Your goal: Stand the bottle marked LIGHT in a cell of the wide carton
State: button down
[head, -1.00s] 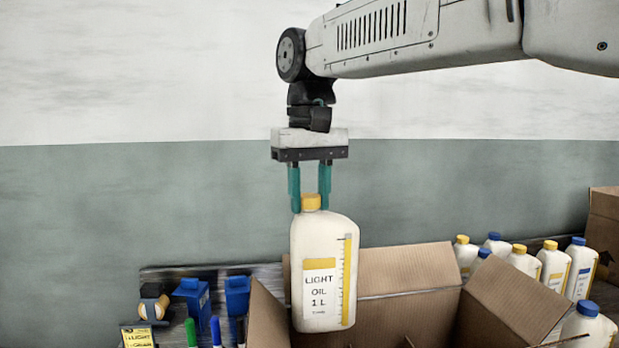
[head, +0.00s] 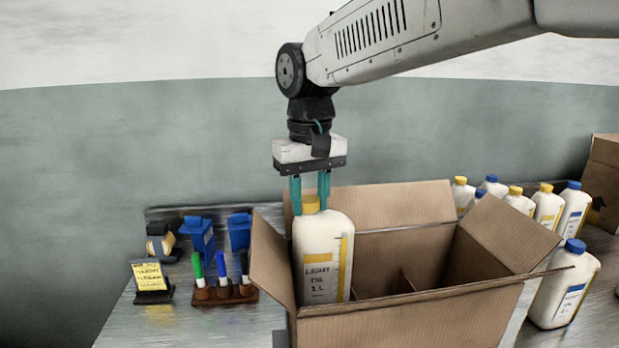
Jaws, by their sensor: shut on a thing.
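The bottle marked LIGHT OIL 1 L (head: 321,252) is white with a yellow cap and a yellow strip. It hangs upright in my gripper (head: 310,192), whose green fingers are shut on its cap. The open wide carton (head: 420,322) stands on the bench with its flaps spread. The bottle's lower part is inside the carton's left end, behind the front wall. Its base is hidden, so I cannot tell whether it touches the carton floor. Cardboard dividers (head: 404,281) show inside, to the right of the bottle.
Several yellow- and blue-capped bottles (head: 548,210) stand behind the carton at right. A blue-capped bottle (head: 563,286) stands at its right. A marker rack (head: 224,291), a yellow note on a stand (head: 149,278) and blue items (head: 199,234) are at left. Another carton (head: 604,180) is far right.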

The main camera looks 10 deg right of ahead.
aim_at(310, 256)
notch_tip(310, 256, down, 11)
jog(key=shift+f, duration=0.15)
dwell(0.5)
jog(key=shift+f, duration=0.5)
dwell(0.5)
jog(key=c, duration=0.9)
grip_release()
jog(key=shift+f, duration=0.1)
